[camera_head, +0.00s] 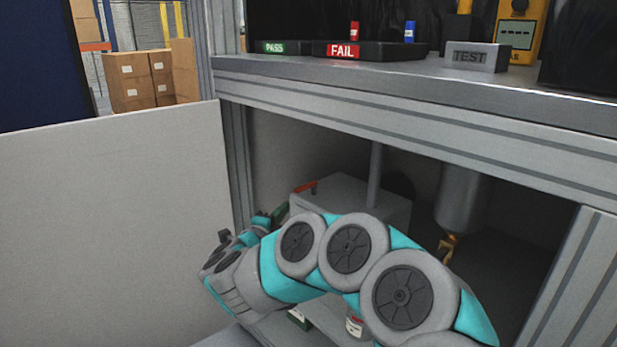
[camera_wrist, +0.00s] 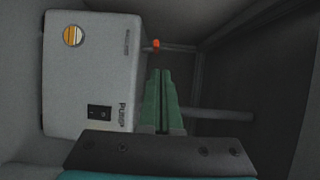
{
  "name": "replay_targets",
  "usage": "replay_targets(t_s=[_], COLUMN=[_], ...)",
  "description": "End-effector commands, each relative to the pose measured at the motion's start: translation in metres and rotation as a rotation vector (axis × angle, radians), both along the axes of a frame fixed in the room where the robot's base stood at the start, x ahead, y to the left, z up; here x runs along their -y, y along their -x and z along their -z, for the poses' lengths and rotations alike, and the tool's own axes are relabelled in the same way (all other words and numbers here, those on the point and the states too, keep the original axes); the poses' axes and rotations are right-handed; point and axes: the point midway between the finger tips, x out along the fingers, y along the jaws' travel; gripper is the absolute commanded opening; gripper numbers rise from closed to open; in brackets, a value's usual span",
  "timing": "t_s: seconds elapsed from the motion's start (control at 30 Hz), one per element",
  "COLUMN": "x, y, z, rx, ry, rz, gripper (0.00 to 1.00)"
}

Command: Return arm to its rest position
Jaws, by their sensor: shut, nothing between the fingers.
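A light grey pump box (camera_wrist: 75,95) with a dark switch stands to the left of the fingers in the wrist view. The box (camera_head: 375,203) also shows behind my arm in the head view, partly hidden by it.
The worktop (camera_head: 400,85) above carries a PASS tray (camera_head: 290,47), a FAIL tray (camera_head: 375,51) and a TEST block (camera_head: 470,57). A metal cylinder (camera_head: 462,200) hangs under it at the right. A pale panel (camera_head: 100,220) stands at the left. An orange-red handle (camera_wrist: 155,44) is ahead of the fingers.

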Motion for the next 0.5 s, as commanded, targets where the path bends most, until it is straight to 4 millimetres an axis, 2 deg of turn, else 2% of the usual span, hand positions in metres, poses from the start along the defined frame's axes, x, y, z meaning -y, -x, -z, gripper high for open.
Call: replay_targets(t_s=[0.1,0.23,0.4,0.5], x=[-0.018,-0.043,-0.065,-0.07], y=[-0.008,-0.002,0.027,0.052], z=[-0.031,-0.06,-0.083,-0.087], rx=[-0.024,-0.059,-0.112,-0.155], ry=[0.008,0.066,0.201,0.304], rz=[-0.166,-0.38,-0.64,-0.777], gripper=[0.0,0.0,0.0,0.0])
